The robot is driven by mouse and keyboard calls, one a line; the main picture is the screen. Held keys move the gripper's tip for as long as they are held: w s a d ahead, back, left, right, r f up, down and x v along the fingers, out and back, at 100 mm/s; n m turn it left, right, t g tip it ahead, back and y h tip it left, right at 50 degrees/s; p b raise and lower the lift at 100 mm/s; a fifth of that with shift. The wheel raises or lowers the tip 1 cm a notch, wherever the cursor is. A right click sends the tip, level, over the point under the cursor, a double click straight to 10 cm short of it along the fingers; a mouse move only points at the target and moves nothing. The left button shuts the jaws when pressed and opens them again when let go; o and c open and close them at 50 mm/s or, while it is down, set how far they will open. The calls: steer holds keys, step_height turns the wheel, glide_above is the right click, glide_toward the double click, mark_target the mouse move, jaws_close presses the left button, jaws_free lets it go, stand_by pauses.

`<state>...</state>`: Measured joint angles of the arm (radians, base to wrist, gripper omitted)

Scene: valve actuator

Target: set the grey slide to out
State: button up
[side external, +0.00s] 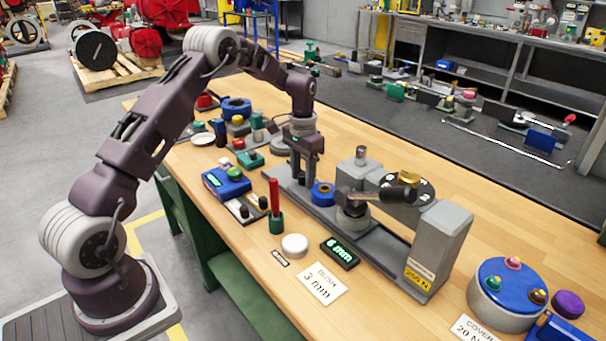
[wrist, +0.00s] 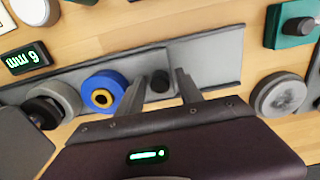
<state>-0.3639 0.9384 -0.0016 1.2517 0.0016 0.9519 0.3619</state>
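My gripper (side external: 304,177) points down over the far-left end of the long grey base in the side view. In the wrist view its two fingers (wrist: 160,80) are apart, one on each side of a short black knob (wrist: 159,83). Gaps show between the knob and both fingers, and nothing is held. The knob stands on a grey strip between dark rails. A lighter grey plate (wrist: 215,60), apparently the grey slide, lies in the strip to the right. Whether the knob is fixed to this plate is unclear, as the right finger covers part of it.
A blue ring (side external: 322,194), also in the wrist view (wrist: 104,92), sits beside the fingers on the base. Beyond it stand the black-handled valve (side external: 352,207) and a tall grey block (side external: 440,245).

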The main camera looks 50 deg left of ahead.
jaws_close()
stand_by(1.2)
